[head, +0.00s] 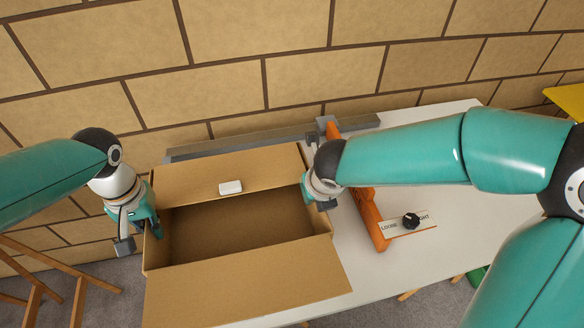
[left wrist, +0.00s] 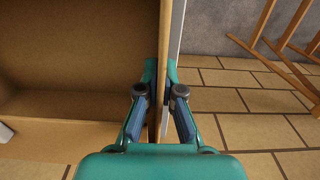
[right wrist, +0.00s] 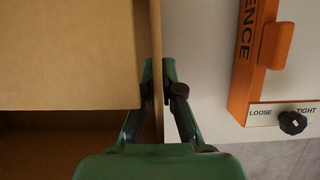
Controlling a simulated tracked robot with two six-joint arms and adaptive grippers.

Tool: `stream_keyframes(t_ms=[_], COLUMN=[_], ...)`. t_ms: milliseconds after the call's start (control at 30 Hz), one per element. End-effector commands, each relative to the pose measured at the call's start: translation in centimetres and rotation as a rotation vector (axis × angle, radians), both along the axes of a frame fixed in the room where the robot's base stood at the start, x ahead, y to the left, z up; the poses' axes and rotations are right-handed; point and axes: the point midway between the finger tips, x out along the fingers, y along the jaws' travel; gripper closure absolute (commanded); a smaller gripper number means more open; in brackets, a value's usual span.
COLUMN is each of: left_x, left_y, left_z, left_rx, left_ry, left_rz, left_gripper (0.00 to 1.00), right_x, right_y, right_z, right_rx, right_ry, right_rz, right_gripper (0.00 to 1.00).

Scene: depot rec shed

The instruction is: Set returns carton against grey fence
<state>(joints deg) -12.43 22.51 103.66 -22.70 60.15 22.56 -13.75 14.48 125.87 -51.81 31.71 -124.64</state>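The returns carton (head: 240,290) is an open brown box on the white table, with its front and back flaps folded outward. The grey fence (head: 240,143) is a long bar along the table's back, behind the carton. The back flap reaches close to it; I cannot tell whether they touch. My left gripper (head: 143,232) straddles the carton's left wall, its fingers closed on it in the left wrist view (left wrist: 163,85). My right gripper (head: 322,200) is likewise closed on the right wall, seen in the right wrist view (right wrist: 157,80). The carton's inside looks empty.
A small white block (head: 230,187) lies on the back flap. An orange bar (head: 372,222) stands right of the carton, with a black knob (head: 411,220) on a LOOSE/TIGHT plate. The table's right part is clear. A wooden frame (head: 75,290) stands at left.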

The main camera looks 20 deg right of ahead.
Motion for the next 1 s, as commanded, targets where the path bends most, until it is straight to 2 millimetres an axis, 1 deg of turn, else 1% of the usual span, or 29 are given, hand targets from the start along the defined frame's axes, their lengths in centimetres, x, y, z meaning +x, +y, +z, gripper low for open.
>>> stream_keyframes(t_ms=[33,567,767,1000], left_x=[0.0,-0.1,-0.1,-0.1], left_y=[0.3,-0.1,-0.2,-0.2], left_z=[0.1,-0.4,-1.2,-2.8], left_rx=[0.006,0.003,0.002,0.002], left_ry=[-0.001,0.005,0.005,0.005], left_rz=[0.002,-0.002,-0.002,-0.002], left_gripper=[1.0,1.0,1.0,1.0], right_x=[0.2,0.1,0.1,0.1], right_y=[0.2,-0.2,-0.3,-0.2], right_z=[0.2,-0.2,-1.0,-2.6], right_rx=[0.004,0.0,-0.001,0.0], right_ry=[-0.007,-0.003,-0.002,-0.002], right_rz=[0.005,0.0,0.0,0.0], right_gripper=[1.0,1.0,1.0,1.0])
